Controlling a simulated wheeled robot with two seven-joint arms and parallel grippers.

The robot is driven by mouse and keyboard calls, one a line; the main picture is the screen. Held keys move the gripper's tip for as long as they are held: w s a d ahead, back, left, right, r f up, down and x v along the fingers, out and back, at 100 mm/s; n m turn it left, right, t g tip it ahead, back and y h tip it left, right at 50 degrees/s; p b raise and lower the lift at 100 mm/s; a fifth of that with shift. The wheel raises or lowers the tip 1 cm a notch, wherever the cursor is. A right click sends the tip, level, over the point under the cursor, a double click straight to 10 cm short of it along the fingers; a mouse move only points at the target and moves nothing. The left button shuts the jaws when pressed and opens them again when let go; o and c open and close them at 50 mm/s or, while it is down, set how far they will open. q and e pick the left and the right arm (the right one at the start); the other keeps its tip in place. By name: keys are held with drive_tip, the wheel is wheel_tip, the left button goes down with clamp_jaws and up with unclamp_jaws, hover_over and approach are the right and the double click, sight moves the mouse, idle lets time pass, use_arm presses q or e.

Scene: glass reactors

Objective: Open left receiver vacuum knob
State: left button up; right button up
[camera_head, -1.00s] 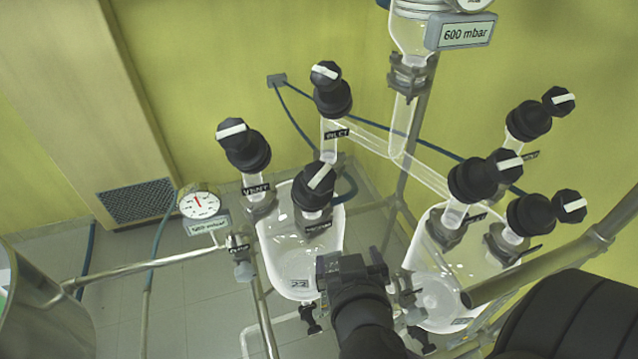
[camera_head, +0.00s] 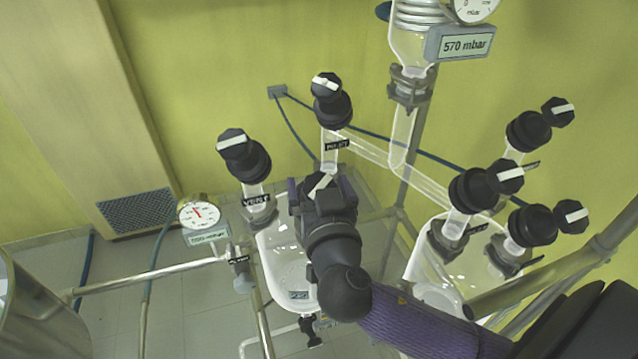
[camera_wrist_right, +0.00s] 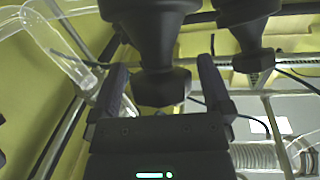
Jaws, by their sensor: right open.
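The left receiver (camera_head: 282,262) is a clear glass vessel with black valve knobs on top. Its front knob (camera_head: 319,186), with a white bar, is the vacuum knob; the bar is tilted and its label is hidden behind my gripper. My right gripper (camera_head: 323,192) is at this knob, with one finger on either side. In the right wrist view, the dark knob (camera_wrist_right: 160,87) sits between the open fingers (camera_wrist_right: 161,75), with gaps visible on both sides. My left gripper is not in view.
The vent knob (camera_head: 233,143) and inlet knob (camera_head: 327,86) stand close by, left and behind. The right receiver (camera_head: 430,262) with several knobs is to the right. A dial gauge (camera_head: 198,213) is at left; a display (camera_head: 460,44) above reads 570 mbar. Metal pipes run around.

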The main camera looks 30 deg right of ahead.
drive_tip(key=c, duration=1.2)
drive_tip(key=shift+o, duration=0.2)
drive_tip(key=shift+n+y, duration=0.3)
drive_tip(key=shift+n, duration=0.1)
